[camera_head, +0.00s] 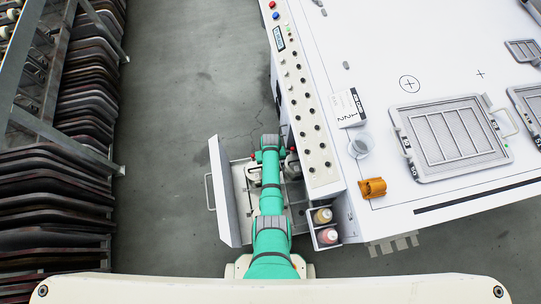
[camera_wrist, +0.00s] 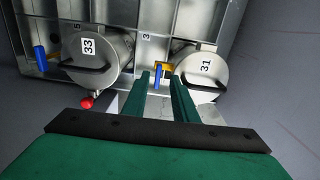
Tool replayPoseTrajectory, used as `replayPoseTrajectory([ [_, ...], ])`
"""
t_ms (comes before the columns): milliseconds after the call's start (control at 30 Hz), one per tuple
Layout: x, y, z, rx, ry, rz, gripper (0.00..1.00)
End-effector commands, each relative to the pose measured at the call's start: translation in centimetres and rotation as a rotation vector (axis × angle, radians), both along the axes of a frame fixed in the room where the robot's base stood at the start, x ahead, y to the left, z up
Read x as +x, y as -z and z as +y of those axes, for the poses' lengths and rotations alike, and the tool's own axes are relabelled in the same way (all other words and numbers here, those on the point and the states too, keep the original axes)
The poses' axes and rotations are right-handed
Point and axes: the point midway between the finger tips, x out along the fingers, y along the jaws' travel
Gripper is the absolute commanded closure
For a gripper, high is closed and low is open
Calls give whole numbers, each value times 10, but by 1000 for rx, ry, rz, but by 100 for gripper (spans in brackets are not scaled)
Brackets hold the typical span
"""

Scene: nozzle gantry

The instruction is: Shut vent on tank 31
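In the wrist view, tank 31 (camera_wrist: 205,66) is a round silver lid with a black handle bar, at the right. Tank 33 (camera_wrist: 100,55) is a similar lid at the left, with a red knob (camera_wrist: 87,103) below it. A blue lever (camera_wrist: 158,76) at a yellow piece (camera_wrist: 167,66) stands just left of tank 31, upright in the picture. Another blue lever (camera_wrist: 40,58) is left of tank 33. My gripper (camera_wrist: 160,84) is open and empty, its green fingertips on either side of the lever by tank 31. Contact cannot be told. In the head view my arm hides most of the tanks.
In the head view, a pulled-out drawer with a white front (camera_head: 227,195) holds the tanks. The white machine (camera_head: 370,60) stands at its right, with bottles (camera_head: 323,216) in a side rack. Dark racked panels (camera_head: 60,210) line the left. Grey floor (camera_head: 170,110) between is clear.

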Motion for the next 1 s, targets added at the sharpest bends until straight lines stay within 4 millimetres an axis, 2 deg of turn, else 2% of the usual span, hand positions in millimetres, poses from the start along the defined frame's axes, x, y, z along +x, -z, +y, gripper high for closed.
replayPoseTrajectory([
  [400,0,-64,1,0,-2,-3,74],
  [600,0,-88,2,-1,-3,-2,74],
  [767,0,-96,2,-1,-4,-1,74],
  [1000,0,-97,4,0,-8,0,74],
])
